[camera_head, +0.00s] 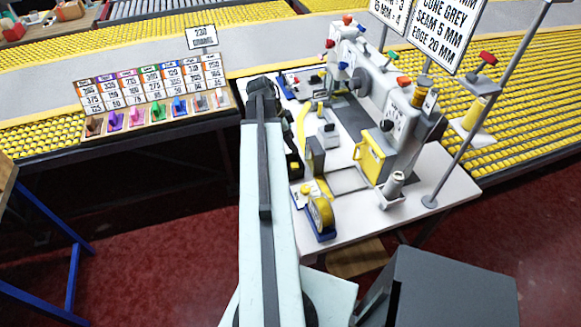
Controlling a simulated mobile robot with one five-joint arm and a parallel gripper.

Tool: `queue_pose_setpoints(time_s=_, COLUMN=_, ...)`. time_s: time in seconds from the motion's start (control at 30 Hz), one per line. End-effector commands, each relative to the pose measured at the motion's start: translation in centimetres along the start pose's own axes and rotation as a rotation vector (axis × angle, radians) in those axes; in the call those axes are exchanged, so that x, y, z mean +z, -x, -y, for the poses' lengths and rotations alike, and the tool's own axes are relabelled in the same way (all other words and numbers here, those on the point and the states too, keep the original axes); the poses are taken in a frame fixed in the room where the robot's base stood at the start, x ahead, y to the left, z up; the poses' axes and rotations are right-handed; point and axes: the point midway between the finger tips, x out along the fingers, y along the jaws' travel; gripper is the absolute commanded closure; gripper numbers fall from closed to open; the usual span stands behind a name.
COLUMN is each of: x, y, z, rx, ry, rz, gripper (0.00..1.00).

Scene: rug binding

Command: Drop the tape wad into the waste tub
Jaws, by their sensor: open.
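My pale arm reaches up the middle of the view to a dark joint at the near left edge of the white sewing table (450,177). Dark parts beside the arm look like my gripper (293,160), open and low over the table's left side; the arm partly hides it. A small yellow patch shows by it, but I cannot tell whether this is the tape wad. A yellow box-like holder (375,157) with a handle stands right of it on the table. I cannot make out the waste tub for sure.
A yellow tape roll on a blue stand (320,213) is at the table's front left. A sewing machine (395,118) fills the right side, with a grey pole (485,105) beyond. A silver cylinder (393,186) stands near the front edge. A card rack (155,95) stands left.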

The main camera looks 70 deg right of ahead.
Motion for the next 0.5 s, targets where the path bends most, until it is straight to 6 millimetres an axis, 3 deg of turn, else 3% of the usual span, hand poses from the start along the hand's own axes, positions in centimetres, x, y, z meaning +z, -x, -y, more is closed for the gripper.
queue_pose_setpoints(time_s=0.03, x=-0.4, y=1.8, z=0.0, rx=0.000, ry=0.001, rz=0.000, gripper=0.47)
queue_pose_setpoints(time_s=0.2, x=-0.4, y=5.0, z=0.0, rx=-0.001, ry=0.001, rz=0.000, gripper=0.47)
queue_pose_setpoints(time_s=0.5, x=0.0, y=5.6, z=0.0, rx=0.000, ry=0.000, rz=0.000, gripper=0.47)
